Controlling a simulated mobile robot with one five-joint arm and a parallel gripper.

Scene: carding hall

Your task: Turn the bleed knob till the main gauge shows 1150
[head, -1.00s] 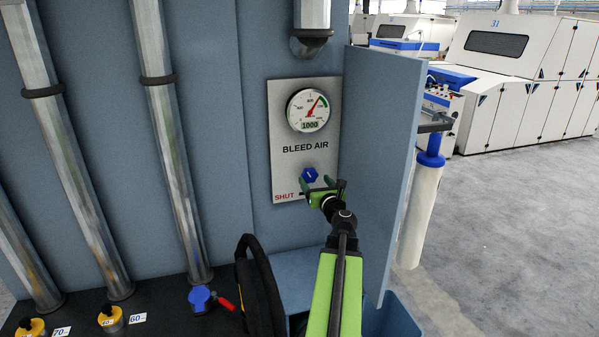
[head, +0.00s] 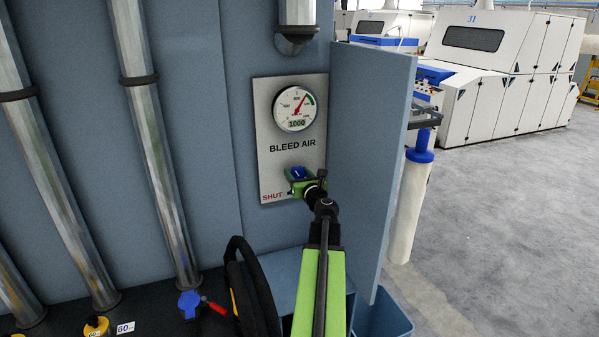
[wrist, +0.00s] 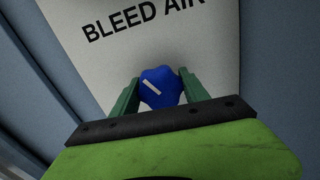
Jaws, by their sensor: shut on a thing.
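The blue bleed knob (head: 298,173) sits low on the white BLEED AIR plate (head: 263,150), above the red SHUT mark. My gripper (head: 299,176) is at the plate with its fingers around the knob. In the wrist view, my gripper (wrist: 160,92) has one green finger on each side of the blue knob (wrist: 160,86), shut on it. A white line on the knob's face runs slantwise. The main gauge (head: 294,109) above reads 1000 in its display, and its red needle points up and right. Part of the lower plate is hidden by my gripper.
A blue-grey panel (head: 369,150) juts out just right of the plate. Steel pipes (head: 160,140) stand at left. A blue valve with a red handle (head: 195,305) and a black hose loop (head: 255,290) are below. Open floor lies at right.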

